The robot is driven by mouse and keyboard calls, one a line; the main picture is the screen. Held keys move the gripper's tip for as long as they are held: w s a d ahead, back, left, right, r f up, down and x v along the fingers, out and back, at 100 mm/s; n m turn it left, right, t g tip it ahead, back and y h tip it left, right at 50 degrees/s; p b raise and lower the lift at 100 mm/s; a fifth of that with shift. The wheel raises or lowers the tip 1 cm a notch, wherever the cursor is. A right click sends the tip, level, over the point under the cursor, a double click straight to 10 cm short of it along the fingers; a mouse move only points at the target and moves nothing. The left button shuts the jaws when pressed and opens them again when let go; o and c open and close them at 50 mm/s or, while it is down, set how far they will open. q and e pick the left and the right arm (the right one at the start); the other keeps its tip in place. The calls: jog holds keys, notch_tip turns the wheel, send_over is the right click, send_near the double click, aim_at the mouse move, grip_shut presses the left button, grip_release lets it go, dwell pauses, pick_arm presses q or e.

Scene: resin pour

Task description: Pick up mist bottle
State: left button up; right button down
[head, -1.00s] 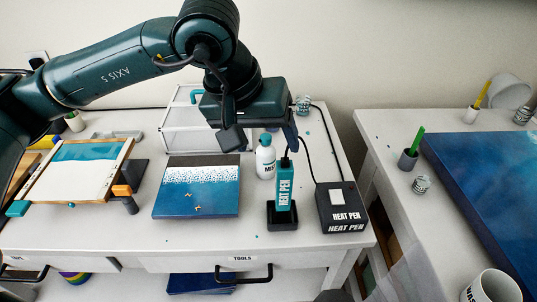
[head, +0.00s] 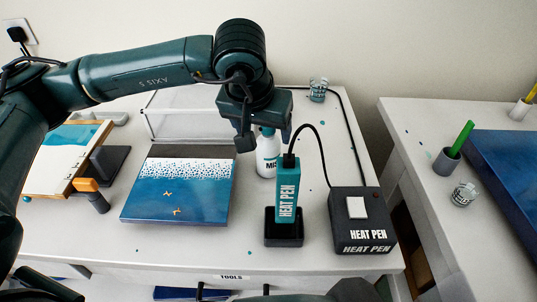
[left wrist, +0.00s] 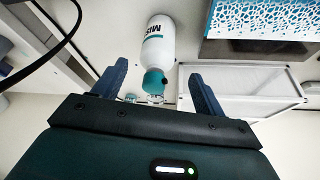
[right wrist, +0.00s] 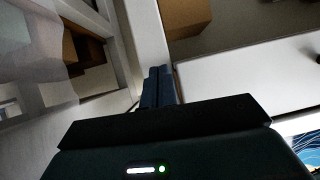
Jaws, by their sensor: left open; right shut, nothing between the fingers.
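The mist bottle (head: 267,157) is white with a teal cap and stands upright on the table, behind the heat pen. My left gripper (head: 265,136) is open at the bottle's top, which partly hides behind it in the head view. In the left wrist view the bottle (left wrist: 160,44) lies ahead of the gripper (left wrist: 158,78), with its teal cap between the two spread fingers and gaps on both sides. My right gripper (right wrist: 158,86) is shut and empty, away from the bottle.
The teal heat pen (head: 287,190) stands in its black holder just in front of the bottle. Its cable runs to a black control box (head: 361,220) at right. A blue resin panel (head: 178,195) lies left, and a clear-sided frame (head: 190,123) stands behind.

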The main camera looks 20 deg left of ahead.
aim_at(267, 137)
pick_arm(q)
jog(key=x, duration=0.2)
jog(key=p+x, duration=0.1)
jog(key=x, duration=0.3)
jog(key=shift+w+d+f, duration=0.15)
jog(key=shift+d, duration=0.1)
jog(key=c, duration=1.2)
